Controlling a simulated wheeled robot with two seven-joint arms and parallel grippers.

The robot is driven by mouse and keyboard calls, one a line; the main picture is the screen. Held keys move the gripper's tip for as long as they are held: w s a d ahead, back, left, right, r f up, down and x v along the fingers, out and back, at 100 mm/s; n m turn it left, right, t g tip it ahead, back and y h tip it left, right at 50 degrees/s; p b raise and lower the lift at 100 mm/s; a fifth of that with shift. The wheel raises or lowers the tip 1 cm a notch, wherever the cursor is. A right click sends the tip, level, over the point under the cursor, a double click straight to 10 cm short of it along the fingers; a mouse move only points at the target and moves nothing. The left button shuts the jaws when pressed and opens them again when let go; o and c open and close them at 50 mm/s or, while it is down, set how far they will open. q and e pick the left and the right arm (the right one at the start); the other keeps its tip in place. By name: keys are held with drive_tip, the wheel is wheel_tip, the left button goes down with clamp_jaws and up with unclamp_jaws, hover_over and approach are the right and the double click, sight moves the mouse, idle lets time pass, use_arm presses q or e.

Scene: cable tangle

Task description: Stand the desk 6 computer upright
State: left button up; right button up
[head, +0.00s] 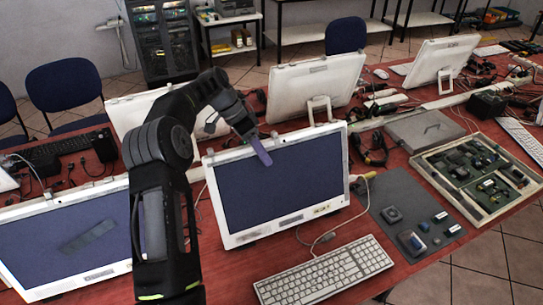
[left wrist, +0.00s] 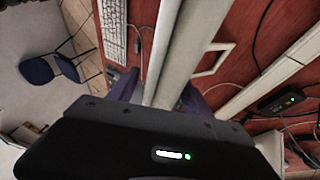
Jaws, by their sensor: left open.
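Several white all-in-one computers stand on the red table; I see no number marking desk 6. The front middle computer (head: 280,185) has its dark screen facing me and leans back slightly. My left gripper (head: 260,148) is at its top edge, with a purple finger in front of the screen. In the left wrist view my left gripper (left wrist: 158,92) is open, its purple fingers on either side of a white computer's edge (left wrist: 178,55). I cannot tell whether they touch it. My right gripper is not in view.
Another computer (head: 65,240) is at the front left, partly behind my arm. Two computers (head: 315,85) (head: 440,60) stand behind, backs toward me. A white keyboard (head: 325,272) lies in front. A grey mat (head: 405,205) and a tray of circuit boards (head: 480,175) are at right. Cables clutter the table.

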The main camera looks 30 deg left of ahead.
use_arm(q)
drive_tip(key=shift+a+f, duration=0.1)
drive_tip(key=shift+a, duration=0.05)
drive_tip(key=shift+c, duration=0.5)
clamp_jaws()
idle(0.9)
